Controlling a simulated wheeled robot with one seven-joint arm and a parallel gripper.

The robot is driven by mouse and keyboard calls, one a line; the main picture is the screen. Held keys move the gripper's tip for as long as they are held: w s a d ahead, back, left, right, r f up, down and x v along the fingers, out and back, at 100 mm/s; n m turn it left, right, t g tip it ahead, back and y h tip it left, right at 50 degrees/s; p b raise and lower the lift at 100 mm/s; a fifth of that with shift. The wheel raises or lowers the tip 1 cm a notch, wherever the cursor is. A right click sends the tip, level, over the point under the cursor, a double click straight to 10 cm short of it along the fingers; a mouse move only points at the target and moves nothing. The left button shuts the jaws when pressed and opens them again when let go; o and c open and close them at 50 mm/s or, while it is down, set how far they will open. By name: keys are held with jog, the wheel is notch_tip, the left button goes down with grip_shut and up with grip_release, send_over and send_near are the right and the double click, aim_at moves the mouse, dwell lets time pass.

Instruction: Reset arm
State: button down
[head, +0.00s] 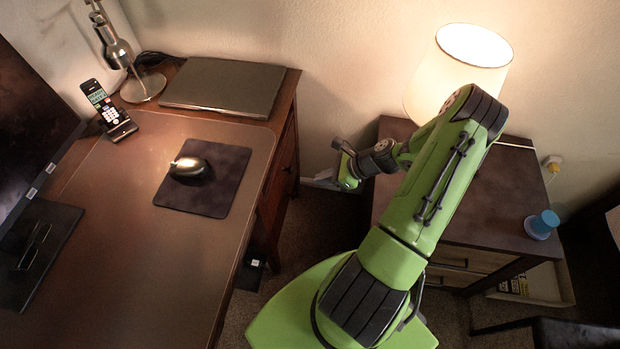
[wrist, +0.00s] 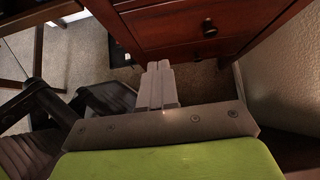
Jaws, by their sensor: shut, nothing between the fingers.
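My green arm extends from my green base toward the gap between the desk (head: 150,250) and the nightstand (head: 480,200). My gripper (head: 318,181) hangs over this gap, apart from both pieces of furniture. In the wrist view my gripper (wrist: 158,72) has its grey fingers together and empty, with carpet and the desk's drawer front (wrist: 200,28) beyond them. In the head view the fingertips are small and partly hidden by the wrist.
On the desk are a mouse (head: 188,168) on a dark pad (head: 215,195), a closed laptop (head: 224,86), a phone (head: 108,110), a metal lamp (head: 120,55) and a monitor (head: 30,130).

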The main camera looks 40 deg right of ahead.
jog(key=shift+s+r, duration=0.1)
jog(key=shift+r, duration=0.1)
jog(key=a+r+n+g+h+p, duration=0.1)
jog(key=a+r+n+g+p, duration=0.15)
jog(key=r+n, duration=0.4)
jog(key=s+a+r+n+g+h+p, duration=0.15)
jog(key=a+r+n, duration=0.25)
jog(key=r, duration=0.5)
jog(key=a+r+n+g+h+p, duration=0.1)
jog(key=a+r+n+h, duration=0.15)
jog(key=r+n, duration=0.4)
jog(key=s+a+r+n+t+p, duration=0.1)
jog(key=s+a+r+n, duration=0.2)
jog(key=r, duration=0.3)
jog(key=s+a+r+n+t+p, duration=0.1)
jog(key=s+a+r+n+p, duration=0.1)
jog(key=s+r, duration=0.4)
jog(key=s+a+r+n+t+h+p, duration=0.1)
jog(key=s+a+r+n, duration=0.3)
jog(key=s+r+n, duration=0.1)
jog(key=shift+a+r+n+t, duration=0.3)
jog(key=shift+a+r, duration=0.1)
jog(key=shift+r, duration=0.45)
